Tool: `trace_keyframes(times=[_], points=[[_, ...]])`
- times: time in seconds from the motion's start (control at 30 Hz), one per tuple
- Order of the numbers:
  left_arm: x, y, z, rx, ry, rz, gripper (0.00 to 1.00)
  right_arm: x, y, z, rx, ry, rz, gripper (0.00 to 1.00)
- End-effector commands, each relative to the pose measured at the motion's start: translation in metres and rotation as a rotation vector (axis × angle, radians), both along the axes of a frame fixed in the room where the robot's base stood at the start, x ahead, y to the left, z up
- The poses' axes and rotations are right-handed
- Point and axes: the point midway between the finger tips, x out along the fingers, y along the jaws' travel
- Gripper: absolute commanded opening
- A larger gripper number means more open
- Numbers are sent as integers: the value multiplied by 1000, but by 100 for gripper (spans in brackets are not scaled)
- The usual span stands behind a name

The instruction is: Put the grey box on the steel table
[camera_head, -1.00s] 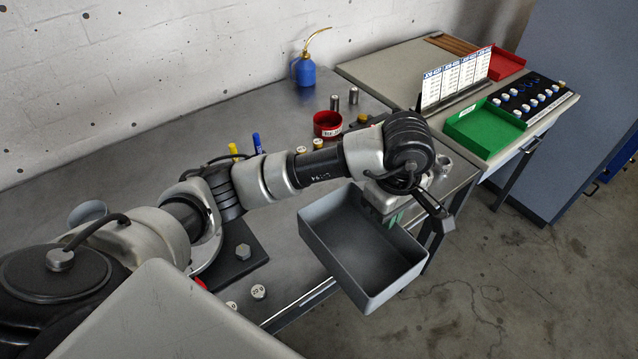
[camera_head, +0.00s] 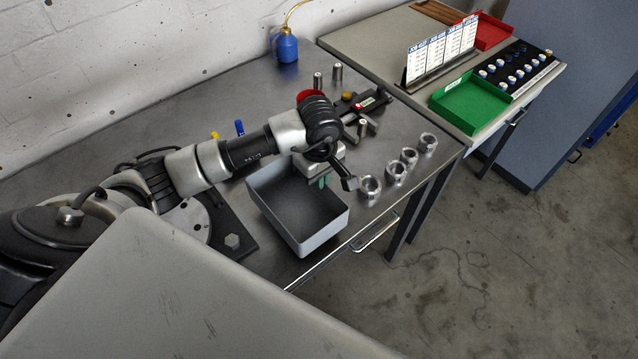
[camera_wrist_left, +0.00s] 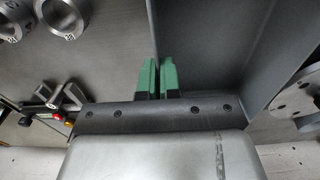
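The grey box (camera_head: 325,233) is an open tray over the front part of the steel table (camera_head: 185,118), inside its front edge in the head view. I cannot tell whether its underside touches the tabletop. My left gripper (camera_head: 322,181) reaches down at the box's far right wall. In the left wrist view, the green fingertips (camera_wrist_left: 158,80) are close together on the wall of the grey box (camera_wrist_left: 205,45), one on each side. The arm hides part of the box's far rim. My right gripper is not in view.
Several metal rings (camera_head: 396,173) stand on the table right of the box. A red bowl (camera_head: 309,97) and a blue oil can (camera_head: 286,46) are behind. A green tray (camera_head: 470,103) is on the side bench.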

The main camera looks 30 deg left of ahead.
Motion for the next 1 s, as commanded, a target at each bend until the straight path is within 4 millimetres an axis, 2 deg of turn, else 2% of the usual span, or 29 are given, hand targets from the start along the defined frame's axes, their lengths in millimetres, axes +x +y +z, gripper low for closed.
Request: trace_keyframes(times=[0.27,0.67,0.83,0.87,1.0], points=[[-1,-1,-35,-1,4,0,0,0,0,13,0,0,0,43],[0,0,-42,0,1,-1,0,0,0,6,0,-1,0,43],[-1,-1,-41,0,2,0,26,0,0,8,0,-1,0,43],[-1,-1,-41,0,2,0,28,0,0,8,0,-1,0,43],[-1,-1,-41,0,2,0,28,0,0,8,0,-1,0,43]])
